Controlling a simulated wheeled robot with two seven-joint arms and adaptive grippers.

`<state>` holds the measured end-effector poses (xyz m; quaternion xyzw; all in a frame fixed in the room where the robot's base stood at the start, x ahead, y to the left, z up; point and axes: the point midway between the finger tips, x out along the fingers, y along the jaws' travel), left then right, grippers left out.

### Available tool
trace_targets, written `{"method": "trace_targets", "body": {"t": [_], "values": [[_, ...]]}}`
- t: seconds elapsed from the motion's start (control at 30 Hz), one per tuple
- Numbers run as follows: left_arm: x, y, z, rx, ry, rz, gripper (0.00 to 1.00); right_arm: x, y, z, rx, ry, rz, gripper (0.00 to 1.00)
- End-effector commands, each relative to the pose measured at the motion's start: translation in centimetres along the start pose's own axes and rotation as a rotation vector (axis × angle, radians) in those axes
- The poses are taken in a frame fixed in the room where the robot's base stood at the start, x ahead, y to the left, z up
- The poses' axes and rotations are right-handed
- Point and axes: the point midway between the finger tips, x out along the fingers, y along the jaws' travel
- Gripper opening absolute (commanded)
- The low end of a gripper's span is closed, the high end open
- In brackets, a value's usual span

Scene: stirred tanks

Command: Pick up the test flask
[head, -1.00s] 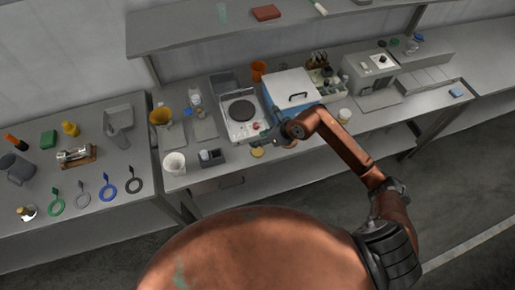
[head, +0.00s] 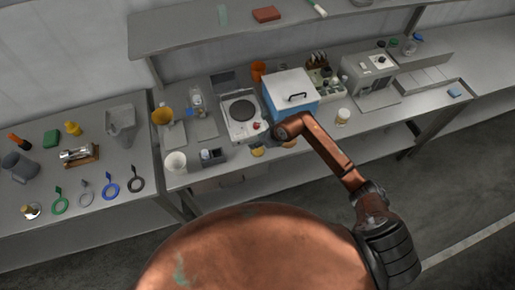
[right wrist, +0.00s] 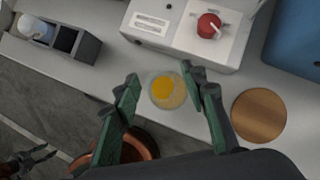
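A small round glass vessel with yellow contents, which I take for the test flask (right wrist: 167,91), stands near the front edge of the bench, seen from above in the right wrist view. In the head view it shows as a yellow spot (head: 257,152) just in front of the hotplate. My right gripper (right wrist: 160,76) is open, with its green-padded fingers on either side of the flask in the picture; I see no clear contact. In the head view the right gripper (head: 270,141) is partly hidden by its own wrist. My left gripper (right wrist: 47,153) shows small at the lower left, fingers apart.
A round cork-coloured disc (right wrist: 259,115) lies right of the flask. The hotplate (head: 239,129) with a red knob (right wrist: 208,24) stands just behind, beside a blue box (head: 292,108). A grey compartment rack (right wrist: 62,40) stands to the left. Bare bench lies between rack and flask.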

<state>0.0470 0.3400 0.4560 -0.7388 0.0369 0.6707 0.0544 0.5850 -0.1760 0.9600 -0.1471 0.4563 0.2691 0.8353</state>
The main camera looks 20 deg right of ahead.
Motion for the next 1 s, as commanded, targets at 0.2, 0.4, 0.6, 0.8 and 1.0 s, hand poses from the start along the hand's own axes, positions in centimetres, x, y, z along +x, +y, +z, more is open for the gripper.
{"method": "trace_targets", "body": {"t": [0.2, 0.4, 0.6, 0.8, 1.0], "values": [[0.01, 0.04, 0.0, 0.0, 0.0, 0.0, 0.4, -0.03, 0.0, 0.0, 0.0, 0.0, 0.0, 0.28], [0.01, 0.05, -0.01, 0.0, 0.0, 0.0, 0.4, -0.04, 0.0, 0.0, 0.0, 0.0, 0.0, 0.14], [0.01, 0.05, -0.02, -0.001, 0.0, 0.0, 0.4, -0.03, 0.0, -0.03, 0.0, 0.001, 0.0, 0.0], [0.01, 0.05, -0.03, -0.001, 0.001, 0.0, 0.4, -0.01, 0.0, -0.07, 0.0, 0.001, 0.0, 0.0], [0.01, 0.05, -0.03, -0.001, 0.001, 0.0, 0.4, -0.01, -0.01, -0.07, 0.0, 0.002, 0.0, 0.0]]}}
